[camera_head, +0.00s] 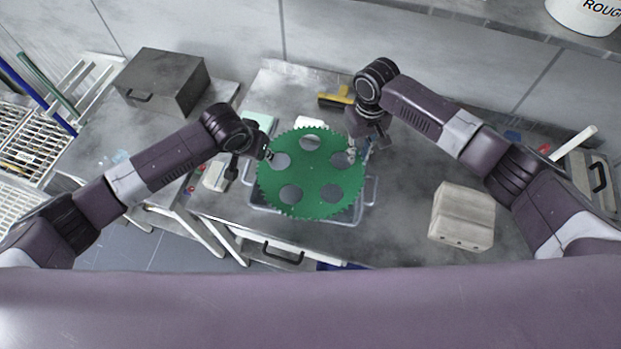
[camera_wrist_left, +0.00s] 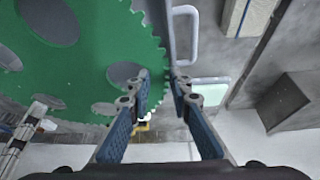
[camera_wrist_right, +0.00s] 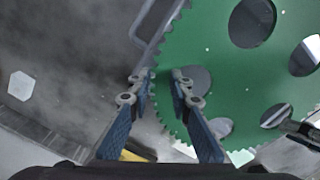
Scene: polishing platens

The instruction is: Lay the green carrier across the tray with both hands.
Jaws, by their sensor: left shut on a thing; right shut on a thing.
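The green carrier (camera_head: 312,186) is a toothed disc with several round holes. It lies roughly flat over the clear tray (camera_head: 346,219) and covers most of it; I cannot tell whether it touches the rim. My left gripper (camera_head: 267,153) is shut on the carrier's left edge. My right gripper (camera_head: 352,153) is shut on its right edge, towards the back. The carrier's teeth pass between the fingers in the left wrist view (camera_wrist_left: 160,88) and the right wrist view (camera_wrist_right: 163,86). A tray handle shows beside the disc in the left wrist view.
A pale block (camera_head: 463,216) stands on the worktable right of the tray. A yellow-and-black tool (camera_head: 335,97) lies behind the carrier. A dark metal box (camera_head: 163,80) stands on the left bench. The table between tray and block is clear.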

